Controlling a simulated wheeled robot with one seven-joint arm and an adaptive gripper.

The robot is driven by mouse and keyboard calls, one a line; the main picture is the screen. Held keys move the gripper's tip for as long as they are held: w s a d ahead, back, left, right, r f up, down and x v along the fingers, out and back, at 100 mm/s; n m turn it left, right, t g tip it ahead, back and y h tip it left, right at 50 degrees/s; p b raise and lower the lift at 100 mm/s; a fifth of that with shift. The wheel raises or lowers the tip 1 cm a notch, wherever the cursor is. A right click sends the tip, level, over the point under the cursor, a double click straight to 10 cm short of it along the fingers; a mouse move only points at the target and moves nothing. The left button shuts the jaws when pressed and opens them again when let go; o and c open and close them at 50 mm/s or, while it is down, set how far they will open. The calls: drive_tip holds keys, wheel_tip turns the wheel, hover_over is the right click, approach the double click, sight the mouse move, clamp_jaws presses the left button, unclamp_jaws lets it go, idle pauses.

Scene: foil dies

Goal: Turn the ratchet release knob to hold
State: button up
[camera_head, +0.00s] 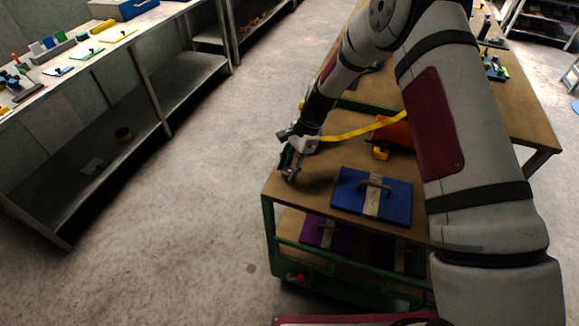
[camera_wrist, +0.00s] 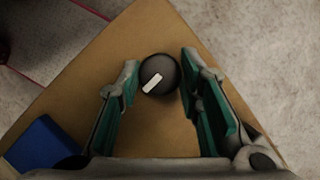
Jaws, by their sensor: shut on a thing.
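The knob (camera_wrist: 163,68) is a dark round disc with a white pointer bar, near a corner of the brown tabletop (camera_wrist: 130,40) in the wrist view. The bar slants from upper right to lower left. My gripper (camera_wrist: 160,78) has its green-padded fingers on either side of the knob and is shut on it. In the head view my gripper (camera_head: 290,170) points down at the near left corner of the cart top (camera_head: 315,187). The knob is hidden there. I cannot read any hold mark.
A blue board (camera_head: 345,200) with a handle lies right of my gripper; its edge shows in the wrist view (camera_wrist: 42,145). A yellow strap (camera_head: 350,134) runs behind my wrist to an orange block (camera_head: 397,132). A long bench (camera_head: 110,60) stands left across clear floor.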

drive_tip(key=n+b, duration=0.1)
drive_tip(key=n+g+b, duration=0.1)
drive_tip(key=n+h+b, duration=0.1)
drive_tip(key=n+b, duration=0.1)
drive_tip(key=shift+w+a+f, duration=0.1)
drive_tip(key=shift+w+f, duration=0.1)
drive_tip(key=shift+w, duration=0.1)
drive_tip(key=n+h+b, duration=0.1)
drive_tip(key=n+b, duration=0.1)
drive_tip(key=n+g+b, duration=0.1)
drive_tip(key=n+b, duration=0.1)
drive_tip(key=shift+a+n+h, duration=0.1)
drive_tip(key=shift+n+h, duration=0.2)
drive_tip(key=shift+h, duration=0.1)
drive_tip(key=n+b, duration=0.1)
drive_tip(key=n, duration=0.1)
drive_tip(key=n+h+b, duration=0.1)
drive_tip(key=n, duration=0.1)
drive_tip(key=shift+a+r+h+b, duration=0.1)
drive_tip(key=shift+h+b, duration=0.2)
drive_tip(key=shift+b, duration=0.05)
drive_tip(key=shift+s+n+h+b, duration=0.15)
drive_tip(key=shift+n+h+b, duration=0.55)
drive_tip(key=shift+n, duration=1.4)
drive_tip(key=shift+r, duration=0.1)
drive_tip(key=o, duration=1.1)
